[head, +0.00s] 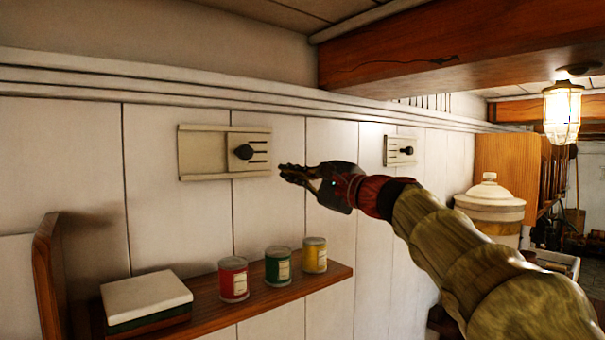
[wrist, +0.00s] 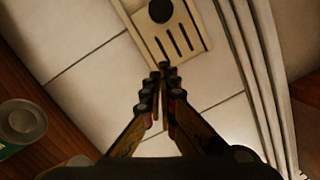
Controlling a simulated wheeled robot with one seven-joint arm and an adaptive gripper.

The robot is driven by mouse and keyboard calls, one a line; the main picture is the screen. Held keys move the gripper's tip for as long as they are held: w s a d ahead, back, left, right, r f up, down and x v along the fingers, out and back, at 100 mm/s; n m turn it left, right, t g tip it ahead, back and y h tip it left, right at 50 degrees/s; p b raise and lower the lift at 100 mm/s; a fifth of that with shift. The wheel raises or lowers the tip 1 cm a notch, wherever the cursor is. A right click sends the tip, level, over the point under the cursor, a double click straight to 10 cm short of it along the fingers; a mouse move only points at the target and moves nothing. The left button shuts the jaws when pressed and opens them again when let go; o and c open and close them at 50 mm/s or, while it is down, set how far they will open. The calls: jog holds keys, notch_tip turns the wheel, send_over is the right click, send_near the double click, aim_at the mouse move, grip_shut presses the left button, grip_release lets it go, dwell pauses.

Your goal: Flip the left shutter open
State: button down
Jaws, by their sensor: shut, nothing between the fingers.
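The left shutter (head: 205,154) is a cream sliding panel in a frame on the white panelled wall, with a black round knob (head: 244,152). Dark slots show on the panel to the right of the knob. My gripper (head: 283,171) is just right of the left shutter's right edge, with its fingers pointing left. In the wrist view my gripper (wrist: 162,72) is shut and empty, its tips over the slotted end of the shutter (wrist: 188,28). The knob (wrist: 161,10) is beyond the tips. I cannot tell whether the tips touch the panel.
A second, smaller-looking shutter (head: 400,150) is farther right. Below, a wooden shelf (head: 325,282) holds a red can (head: 233,279), a green can (head: 278,266), a yellow can (head: 314,255) and a white-topped box (head: 146,297). A wooden beam (head: 440,62) runs overhead.

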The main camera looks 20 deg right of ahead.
aim_at(267, 164)
jog(key=s+a+r, duration=0.1)
jog(key=a+r, duration=0.1)
jog(key=a, duration=1.3)
jog(key=shift+a+b, duration=0.3)
jog(key=shift+b, duration=0.1)
jog(key=shift+r, duration=0.1)
